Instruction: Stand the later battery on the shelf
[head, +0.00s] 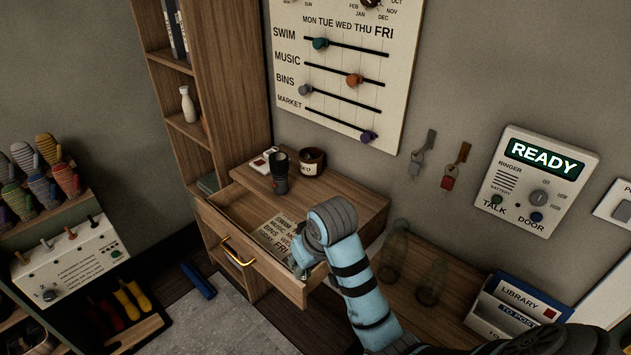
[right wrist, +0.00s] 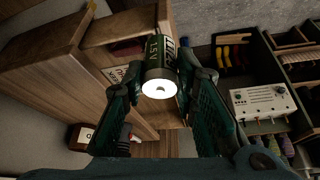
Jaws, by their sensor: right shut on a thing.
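My right gripper (right wrist: 163,72) is shut on a battery (right wrist: 158,48), a dark green cylinder with pale lettering and a white end facing the wrist camera. In the head view my right gripper (head: 302,262) is low over the front of the open drawer (head: 284,279); the battery is mostly hidden there by my arm. The tall wooden shelf (head: 233,85) stands at the back left, with a white vase (head: 188,104) on one board and books (head: 176,30) above. My left gripper is not in view.
The drawer holds a printed card (head: 275,233). On the cabinet top (head: 345,199) stand a dark cylinder (head: 280,172) and a mug (head: 312,161). Glass bottles (head: 393,256) and a letter rack (head: 515,306) are to the right. A blue object (head: 198,281) lies on the floor.

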